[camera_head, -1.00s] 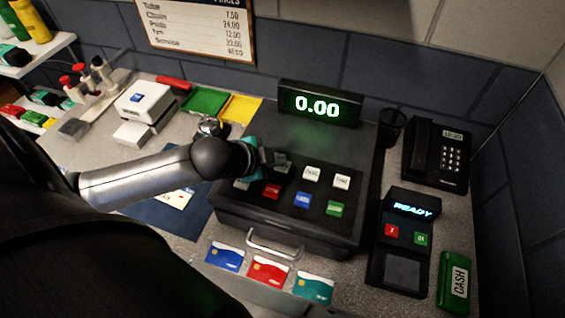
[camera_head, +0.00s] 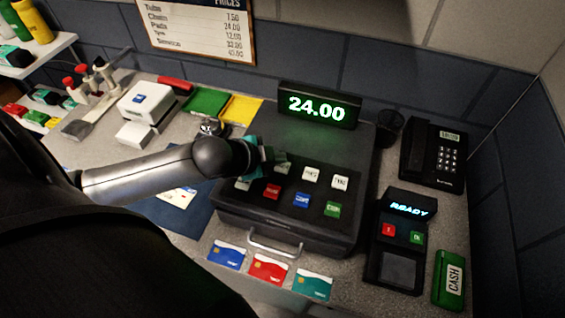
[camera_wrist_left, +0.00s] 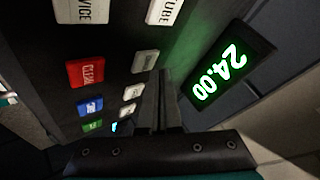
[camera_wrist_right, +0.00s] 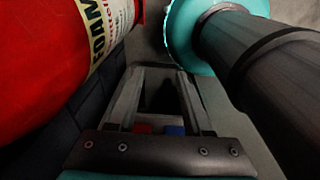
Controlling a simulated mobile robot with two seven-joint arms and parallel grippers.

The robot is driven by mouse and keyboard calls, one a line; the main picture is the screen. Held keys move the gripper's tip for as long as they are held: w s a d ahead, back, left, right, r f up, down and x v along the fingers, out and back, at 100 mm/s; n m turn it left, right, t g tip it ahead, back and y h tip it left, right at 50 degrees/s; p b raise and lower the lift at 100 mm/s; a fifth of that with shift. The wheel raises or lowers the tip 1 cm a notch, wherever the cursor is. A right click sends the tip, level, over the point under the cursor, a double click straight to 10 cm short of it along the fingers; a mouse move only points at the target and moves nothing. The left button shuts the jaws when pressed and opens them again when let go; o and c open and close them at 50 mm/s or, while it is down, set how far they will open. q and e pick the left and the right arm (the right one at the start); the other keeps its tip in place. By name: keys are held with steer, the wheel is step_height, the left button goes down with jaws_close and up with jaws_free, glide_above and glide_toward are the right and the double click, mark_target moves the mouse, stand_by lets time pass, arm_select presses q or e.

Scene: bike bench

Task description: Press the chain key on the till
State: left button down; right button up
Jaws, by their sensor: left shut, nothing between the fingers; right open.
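The dark till (camera_head: 232,210) stands on the counter. Its display (camera_head: 318,106) reads 24.00 in green. My left gripper (camera_head: 268,157) is over the left part of the upper key row, shut and empty. In the left wrist view its fingertips (camera_wrist_left: 163,78) are close beside a white key (camera_wrist_left: 145,62), which appears to be the chain key by its place after the tube key (camera_wrist_left: 165,10); its label is too blurred to read. I cannot tell whether they touch. My right gripper (camera_wrist_right: 158,100) is open, away from the till.
A card reader (camera_head: 403,232) showing READY, a phone (camera_head: 433,155) and a green cash item (camera_head: 452,280) are on the right. Several bank cards (camera_head: 268,269) lie before the till. A red FOAM cylinder (camera_wrist_right: 45,60) stands close to my right gripper.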

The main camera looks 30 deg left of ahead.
mark_target(278, 168)
arm_select(q)
steer(key=shift+r+p, duration=2.2)
steer(key=shift+p, duration=0.35)
steer(key=shift+r, duration=0.7)
